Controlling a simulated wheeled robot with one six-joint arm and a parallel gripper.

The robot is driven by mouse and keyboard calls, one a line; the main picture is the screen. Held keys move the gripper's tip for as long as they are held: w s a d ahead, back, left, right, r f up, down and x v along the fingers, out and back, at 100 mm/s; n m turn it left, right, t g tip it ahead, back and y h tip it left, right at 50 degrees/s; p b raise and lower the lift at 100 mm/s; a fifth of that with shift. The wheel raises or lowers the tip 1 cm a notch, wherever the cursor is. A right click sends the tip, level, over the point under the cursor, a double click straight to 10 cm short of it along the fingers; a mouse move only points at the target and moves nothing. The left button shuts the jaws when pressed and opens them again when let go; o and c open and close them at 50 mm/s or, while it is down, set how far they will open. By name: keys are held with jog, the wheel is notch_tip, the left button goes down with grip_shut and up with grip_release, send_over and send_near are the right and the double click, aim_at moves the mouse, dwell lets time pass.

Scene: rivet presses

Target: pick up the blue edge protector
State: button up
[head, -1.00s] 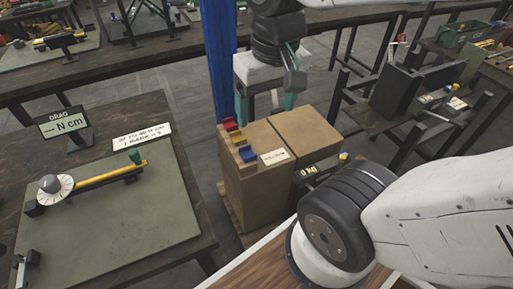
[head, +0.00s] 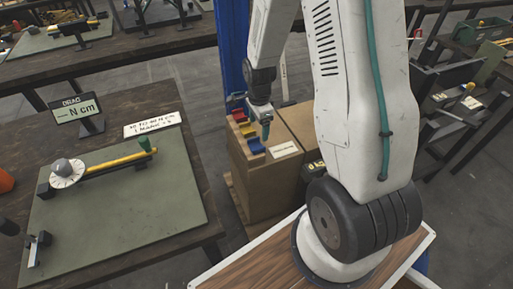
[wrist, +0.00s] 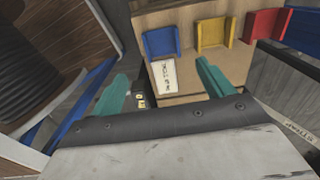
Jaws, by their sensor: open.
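The blue edge protector (head: 252,147) sits on the top edge of a brown carton (head: 290,115), nearest in a row with a yellow one (head: 244,132) and a red one (head: 239,116). In the wrist view the blue protector (wrist: 160,41) lies beyond the fingertips and between their lines, apart from both. My gripper (wrist: 163,82) is open and empty, its teal fingers spread over the carton top. In the head view my gripper (head: 266,130) is just above the carton, close to the blue protector; my arm hides part of the carton.
A white label (head: 285,150) lies on the carton top, beside the blue protector. A blue post (head: 233,50) stands behind. A workbench with a green mat (head: 150,205) and a drag tester stands at left. A 0 kg display (head: 315,166) is partly hidden by my arm.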

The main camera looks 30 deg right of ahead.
aim_at(257, 146)
notch_tip(257, 146, down, 3)
jog(key=f, duration=0.5)
jog(key=shift+w+a+f, duration=0.15)
jog(key=shift+w+f, duration=0.15)
jog(key=shift+f, duration=0.05)
jog(key=c, duration=1.1)
